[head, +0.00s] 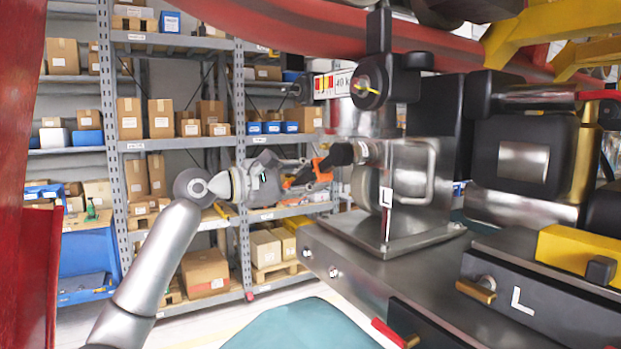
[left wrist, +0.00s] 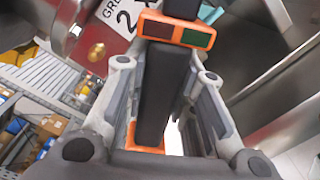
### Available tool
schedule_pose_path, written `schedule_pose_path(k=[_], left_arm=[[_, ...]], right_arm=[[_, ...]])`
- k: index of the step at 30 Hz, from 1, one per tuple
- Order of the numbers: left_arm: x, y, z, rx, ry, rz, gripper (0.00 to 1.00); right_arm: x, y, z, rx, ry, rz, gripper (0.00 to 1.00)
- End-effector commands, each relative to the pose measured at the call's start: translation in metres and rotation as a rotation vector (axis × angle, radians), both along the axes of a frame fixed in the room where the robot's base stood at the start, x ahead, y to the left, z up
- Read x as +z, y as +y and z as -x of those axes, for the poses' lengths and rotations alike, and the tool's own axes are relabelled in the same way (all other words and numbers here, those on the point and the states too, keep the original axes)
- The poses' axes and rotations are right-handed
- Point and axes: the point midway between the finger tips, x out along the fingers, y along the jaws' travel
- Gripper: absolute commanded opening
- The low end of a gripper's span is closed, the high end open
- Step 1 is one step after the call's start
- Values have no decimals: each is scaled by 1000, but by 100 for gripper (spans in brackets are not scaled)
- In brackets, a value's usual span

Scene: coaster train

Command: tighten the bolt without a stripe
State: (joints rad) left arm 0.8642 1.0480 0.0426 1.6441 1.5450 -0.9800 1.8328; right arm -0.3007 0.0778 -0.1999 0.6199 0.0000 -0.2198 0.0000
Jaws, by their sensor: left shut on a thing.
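My left gripper (head: 308,174) is shut on an orange and black power tool (head: 321,165) in front of the coaster truck. The left wrist view shows the tool's black body (left wrist: 156,95) between the fingers (left wrist: 166,70), with a dark red and a green panel on its orange part. The tool's black head points right, at a metallic bolt (head: 364,152) on the truck's side. It looks close to or touching the bolt; I cannot tell which. Above, a round bolt head (head: 368,85) bears a yellow and red mark. My right gripper is out of view.
The truck's metal block (head: 412,170) and base (head: 340,255) fill the right side. Red and yellow beams cross above. Shelves with boxes (head: 204,270) stand behind my left arm. A red post (head: 30,200) stands at the left edge.

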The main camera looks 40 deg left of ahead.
Motion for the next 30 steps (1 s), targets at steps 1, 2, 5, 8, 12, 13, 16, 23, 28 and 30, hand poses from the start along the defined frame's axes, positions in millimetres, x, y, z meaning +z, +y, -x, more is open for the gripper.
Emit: schedule_pose_path(k=[1,2,5,8,12,13,16,23,28,30], left_arm=[[5,1,1,1,-11,5,0],[5,0,1,1,-11,5,0],[5,0,0,1,-11,5,0],[5,0,-1,1,-11,5,0],[5,-1,-3,1,-11,5,0],[5,-1,-3,1,-11,5,0],[5,-1,-4,1,-11,5,0],[5,-2,-6,0,-11,5,0],[5,-3,-8,0,-11,5,0],[5,-3,-8,0,-11,5,0]], right_arm=[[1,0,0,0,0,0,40],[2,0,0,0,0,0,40],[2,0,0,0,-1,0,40],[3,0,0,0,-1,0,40],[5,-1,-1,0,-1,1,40],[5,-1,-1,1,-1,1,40],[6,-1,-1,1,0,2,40],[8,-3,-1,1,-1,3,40],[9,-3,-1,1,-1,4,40],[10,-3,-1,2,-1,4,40]])
